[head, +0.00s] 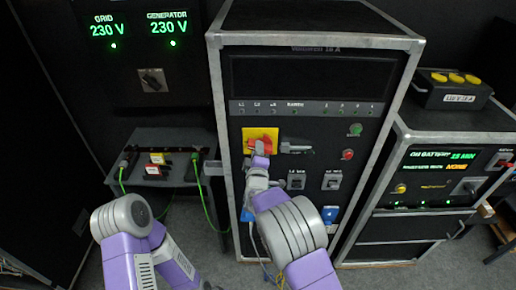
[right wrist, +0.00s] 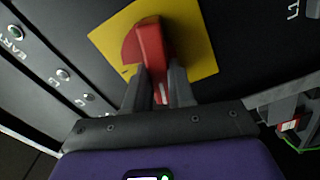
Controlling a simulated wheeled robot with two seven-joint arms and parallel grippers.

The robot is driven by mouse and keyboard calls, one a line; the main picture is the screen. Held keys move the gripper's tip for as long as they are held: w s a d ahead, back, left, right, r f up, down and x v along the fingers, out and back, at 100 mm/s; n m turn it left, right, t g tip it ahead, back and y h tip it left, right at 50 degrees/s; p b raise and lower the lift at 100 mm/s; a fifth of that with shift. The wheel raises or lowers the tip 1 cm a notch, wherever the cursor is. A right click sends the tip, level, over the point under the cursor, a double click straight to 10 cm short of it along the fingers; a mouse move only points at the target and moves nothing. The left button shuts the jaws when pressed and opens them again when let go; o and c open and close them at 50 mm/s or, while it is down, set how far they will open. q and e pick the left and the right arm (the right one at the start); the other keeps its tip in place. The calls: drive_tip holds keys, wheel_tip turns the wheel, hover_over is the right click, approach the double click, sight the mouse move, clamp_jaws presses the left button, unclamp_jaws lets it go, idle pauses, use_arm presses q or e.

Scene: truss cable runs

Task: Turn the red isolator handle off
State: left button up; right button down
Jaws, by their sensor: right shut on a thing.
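The red isolator handle (head: 262,142) sits on a yellow plate (head: 251,134) on the front of the tall rack in the middle. In the right wrist view the red handle (right wrist: 150,45) stands out from the yellow plate (right wrist: 195,32). My right gripper (head: 260,158) is at the handle, and its two fingers (right wrist: 161,88) are closed on either side of the handle's grip. The fingers and palm hide the handle's lower end. My left arm shows at the lower left of the head view, but its gripper cannot be made out.
Right of the handle are a grey lever (head: 295,147), a green button (head: 355,129) and a red button (head: 348,154). A panel reading 230 V (head: 160,28) stands at the left above a small shelf (head: 165,177) with cables. A battery rack (head: 430,185) stands at the right.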

drive_tip(key=shift+r+n+p, duration=0.1)
drive_tip(key=shift+n+p, duration=0.25)
drive_tip(key=shift+n, duration=1.35)
drive_tip(key=c, duration=1)
unclamp_jaws()
drive_tip(key=shift+c, duration=0.2)
drive_tip(key=shift+o, duration=0.4)
drive_tip(key=shift+w+f, duration=0.15)
drive_tip(key=shift+f, duration=0.05)
drive_tip(key=s, duration=0.7)
drive_tip(key=shift+s+b, duration=0.3)
